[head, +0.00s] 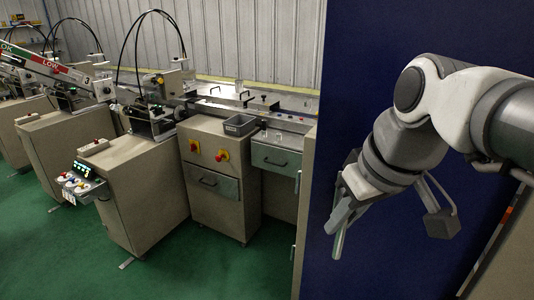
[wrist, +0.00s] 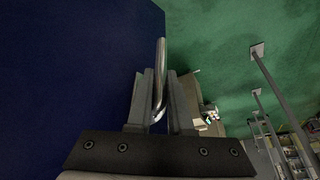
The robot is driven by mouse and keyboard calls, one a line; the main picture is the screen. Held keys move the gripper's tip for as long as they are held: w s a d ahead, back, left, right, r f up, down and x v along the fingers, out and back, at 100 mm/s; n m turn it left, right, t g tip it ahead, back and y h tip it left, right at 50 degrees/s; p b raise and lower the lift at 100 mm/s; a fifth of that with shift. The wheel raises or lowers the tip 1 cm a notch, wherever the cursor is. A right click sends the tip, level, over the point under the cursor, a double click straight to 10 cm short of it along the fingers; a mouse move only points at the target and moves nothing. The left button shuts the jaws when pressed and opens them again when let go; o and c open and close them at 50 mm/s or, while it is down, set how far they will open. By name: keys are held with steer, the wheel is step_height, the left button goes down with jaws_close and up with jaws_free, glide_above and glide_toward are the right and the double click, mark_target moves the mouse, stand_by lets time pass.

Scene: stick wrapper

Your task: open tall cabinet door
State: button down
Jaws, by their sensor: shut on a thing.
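The tall cabinet door (head: 400,60) is a broad dark blue panel filling the right of the head view. It also fills the left of the wrist view (wrist: 70,70), with its edge close beside the handle. The door handle (head: 339,243) is a thin pale metal bar near the door's left side. In the wrist view the handle (wrist: 161,55) runs between my two fingers. My gripper (head: 345,215) is shut on this handle, with the bar's lower end sticking out below the fingers. I cannot tell how far the door stands from its frame.
Beige machines with drawers and red and yellow knobs (head: 220,155) stand left of the door. A grey tray (head: 240,125) sits on one. A beige panel edge (head: 497,245) shows at the lower right. Green floor (head: 190,270) is clear in front of the machines.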

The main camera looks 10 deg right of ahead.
steer(key=shift+r, duration=0.15)
steer(key=c, duration=0.8)
jaws_free()
steer(key=shift+c, duration=0.2)
steer(key=p+v, duration=0.2)
steer(key=v, duration=1.5)
steer(key=shift+r, duration=0.2)
steer(key=shift+s, duration=0.1)
